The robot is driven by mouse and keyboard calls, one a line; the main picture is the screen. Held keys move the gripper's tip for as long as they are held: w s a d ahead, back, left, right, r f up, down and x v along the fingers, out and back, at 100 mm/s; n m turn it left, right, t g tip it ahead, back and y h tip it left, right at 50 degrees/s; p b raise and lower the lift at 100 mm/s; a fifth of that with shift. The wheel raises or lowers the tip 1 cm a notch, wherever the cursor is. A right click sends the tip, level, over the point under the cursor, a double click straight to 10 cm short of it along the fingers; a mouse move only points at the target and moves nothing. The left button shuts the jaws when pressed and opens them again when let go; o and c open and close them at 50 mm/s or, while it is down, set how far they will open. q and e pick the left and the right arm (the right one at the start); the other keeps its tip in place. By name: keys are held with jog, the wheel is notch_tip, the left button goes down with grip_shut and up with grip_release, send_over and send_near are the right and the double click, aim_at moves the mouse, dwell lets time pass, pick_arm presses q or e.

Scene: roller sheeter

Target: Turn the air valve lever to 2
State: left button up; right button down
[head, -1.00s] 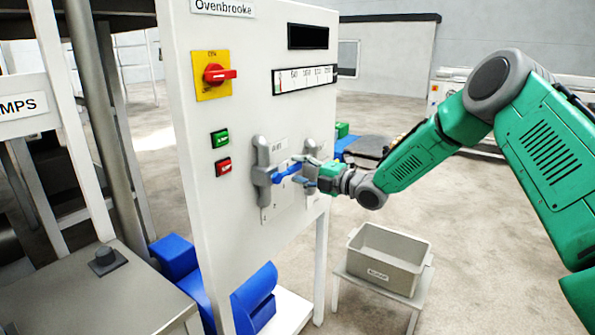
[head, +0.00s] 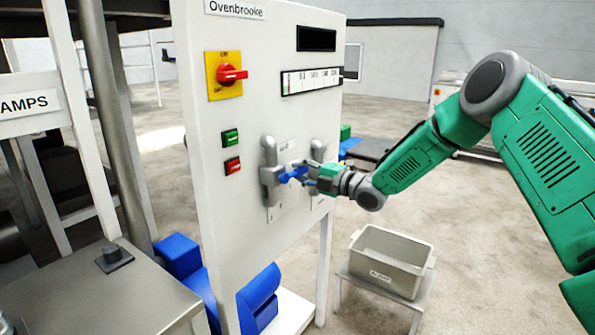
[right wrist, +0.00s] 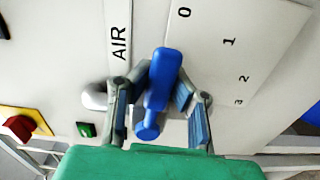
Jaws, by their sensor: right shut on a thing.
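The air valve lever (head: 293,175) is a blue handle on the front of the white panel (head: 262,120). In the right wrist view the blue lever (right wrist: 161,80) lies between the fingers, its broad end pointing up the picture, closer to the 0 than to the 2. A plate (right wrist: 235,60) beside it carries the numbers 0, 1, 2 and 3, next to an AIR label (right wrist: 118,44). My right gripper (head: 308,177) is shut on the lever, one finger on each side. The gripped part is partly hidden in the head view. My left gripper is not in view.
Grey handles (head: 269,170) stand out from the panel close to the lever. A red rotary switch (head: 231,74) and green (head: 230,137) and red (head: 233,165) buttons are further left. A grey bin (head: 390,262) stands on a low stand below my right arm.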

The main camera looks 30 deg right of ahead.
jog(key=shift+d+f+m, duration=0.25)
jog(key=shift+f+m, duration=0.7)
jog(key=shift+m, duration=0.25)
jog(key=s+a+f+m+b, duration=0.1)
jog(key=a+f+m, duration=0.2)
jog(key=m, duration=0.6)
jog(key=shift+s+f, duration=0.35)
jog(key=shift+f, duration=0.65)
jog(key=shift+a, duration=0.15)
jog(key=c, duration=1.6)
grip_release()
jog(key=shift+o, duration=1.2)
jog(key=shift+d+r, duration=0.1)
jog(key=shift+d, duration=0.25)
